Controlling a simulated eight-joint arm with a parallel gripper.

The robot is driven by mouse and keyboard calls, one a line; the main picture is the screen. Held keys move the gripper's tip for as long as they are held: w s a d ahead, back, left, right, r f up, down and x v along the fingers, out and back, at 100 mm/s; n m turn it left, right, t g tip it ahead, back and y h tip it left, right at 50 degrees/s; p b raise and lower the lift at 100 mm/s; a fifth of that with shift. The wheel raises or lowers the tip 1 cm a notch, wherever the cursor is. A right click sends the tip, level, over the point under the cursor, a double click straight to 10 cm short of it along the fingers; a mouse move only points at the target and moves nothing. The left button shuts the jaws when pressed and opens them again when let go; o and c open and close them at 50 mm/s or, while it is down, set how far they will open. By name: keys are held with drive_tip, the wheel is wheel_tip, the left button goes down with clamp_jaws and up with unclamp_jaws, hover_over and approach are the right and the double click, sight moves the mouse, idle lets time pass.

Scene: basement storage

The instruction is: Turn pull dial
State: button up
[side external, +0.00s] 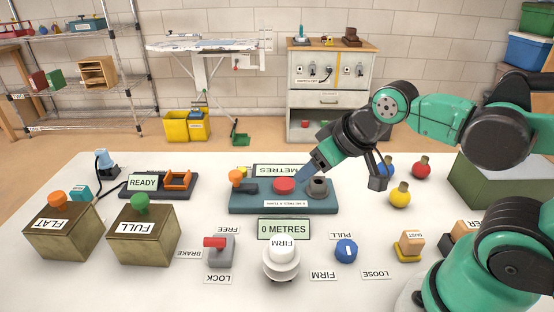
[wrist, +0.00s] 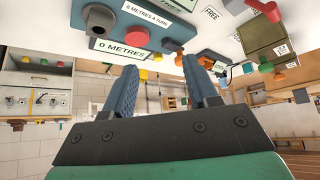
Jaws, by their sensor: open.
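The pull dial is a small blue ridged knob (side external: 346,251) on the white table in the side view, at the front right of centre. A PULL card (side external: 341,235) lies behind it, with a FIRM card (side external: 324,276) and a LOOSE card (side external: 375,275) in front. I cannot make the dial out in the wrist view. My gripper (side external: 303,178) is above the blue panel, behind and left of the dial and apart from it. In the wrist view its two blue fingers (wrist: 160,68) are spread with nothing between them.
The blue panel (side external: 248,204) carries a red button (side external: 284,185), an orange-tipped lever and a grey cylinder. A white stacked knob (side external: 281,262) stands left of the dial; a wooden stamp-like block (side external: 410,242) stands right. A red-handled switch (side external: 217,246) and two olive boxes are further left.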

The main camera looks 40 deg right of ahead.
drive_tip(key=o, duration=0.4)
drive_tip(key=shift+f, duration=0.1)
drive_tip(key=m+g+y, duration=0.2)
drive_tip(key=m+g, duration=0.4)
drive_tip(key=g, duration=0.4)
hover_over(347, 246)
drive_tip(key=w+d, duration=0.1)
drive_tip(key=w, duration=0.2)
wheel_tip(347, 246, down, 7)
drive_tip(key=shift+d+f, duration=0.15)
drive_tip(key=shift+s+f+g, duration=0.3)
drive_tip(key=shift+s+g, duration=0.1)
drive_tip(key=shift+g, duration=0.1)
drive_tip(key=shift+x, duration=2.75)
